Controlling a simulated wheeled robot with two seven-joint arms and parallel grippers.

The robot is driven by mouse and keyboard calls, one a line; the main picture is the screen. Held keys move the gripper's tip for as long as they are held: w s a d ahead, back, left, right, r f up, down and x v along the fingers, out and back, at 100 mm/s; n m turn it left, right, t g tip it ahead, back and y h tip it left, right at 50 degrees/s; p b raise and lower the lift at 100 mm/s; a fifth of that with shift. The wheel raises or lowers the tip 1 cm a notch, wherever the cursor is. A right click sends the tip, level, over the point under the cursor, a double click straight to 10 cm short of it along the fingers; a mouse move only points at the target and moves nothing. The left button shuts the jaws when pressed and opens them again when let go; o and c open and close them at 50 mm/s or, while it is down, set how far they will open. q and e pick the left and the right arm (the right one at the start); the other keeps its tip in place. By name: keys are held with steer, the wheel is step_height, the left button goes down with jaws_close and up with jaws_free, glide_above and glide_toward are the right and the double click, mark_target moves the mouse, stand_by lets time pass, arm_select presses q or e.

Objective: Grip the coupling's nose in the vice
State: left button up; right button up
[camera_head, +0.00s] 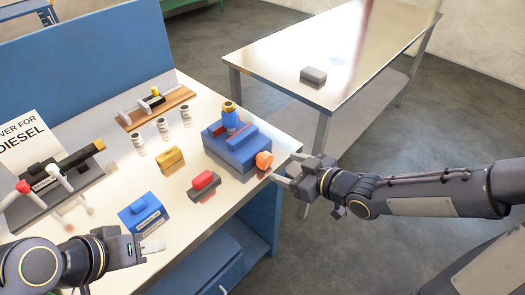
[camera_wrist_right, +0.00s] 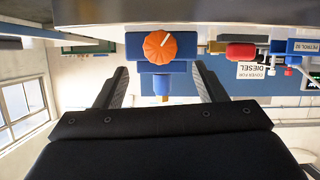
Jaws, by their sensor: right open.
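The blue vice (camera_head: 232,150) stands at the right end of the bench, with red strips along its top and an orange knob (camera_head: 264,160) on its near right side. A blue cylinder with a brass-coloured end, apparently the coupling (camera_head: 231,118), stands upright at the vice; whether the jaws touch it is unclear. My right gripper (camera_head: 282,172) is open and empty, just right of the knob. In the right wrist view, which is upside down, the knob (camera_wrist_right: 160,46) lies ahead between the spread fingers, apart from them. My left gripper (camera_head: 152,247) is over the bench's near left; its finger gap is unclear.
A red and black piece (camera_head: 204,183), a brass-coloured block (camera_head: 170,158), a blue labelled box (camera_head: 143,213) and several small white containers (camera_head: 162,128) stand on the bench. A nozzle stand (camera_head: 60,183) is at left. A metal table (camera_head: 310,55) stands behind.

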mark_target(269, 162)
arm_select(q)
step_height(269, 162, down, 2)
steer(key=shift+f+b, duration=0.2)
steer(key=shift+b, duration=0.7)
arm_select(e)
steer(key=x, duration=0.5)
steer(key=shift+w+a+f, duration=0.1)
steer(key=shift+a+f, duration=0.1)
steer(key=shift+f, duration=0.05)
steer(key=shift+w+a+f, duration=0.25)
steer(key=shift+w+a, duration=0.2)
steer(key=shift+w, duration=0.1)
steer(key=shift+c, duration=0.4)
steer(key=c, duration=0.9)
steer(key=m+p, duration=0.1)
steer(key=p, duration=0.1)
steer(key=m+g+y+p, duration=0.1)
steer(key=p, duration=0.2)
steer(key=shift+d+r+p, duration=0.1)
steer(key=shift+r+p, duration=0.2)
steer(key=shift+p, duration=0.05)
steer(key=shift+w+f+m+g+y+p, duration=0.1)
steer(key=shift+f+m+g+y+p, duration=0.15)
steer(key=shift+m+p, duration=0.2)
arm_select(q)
step_height(269, 162, up, 6)
steer(key=shift+r, duration=0.25)
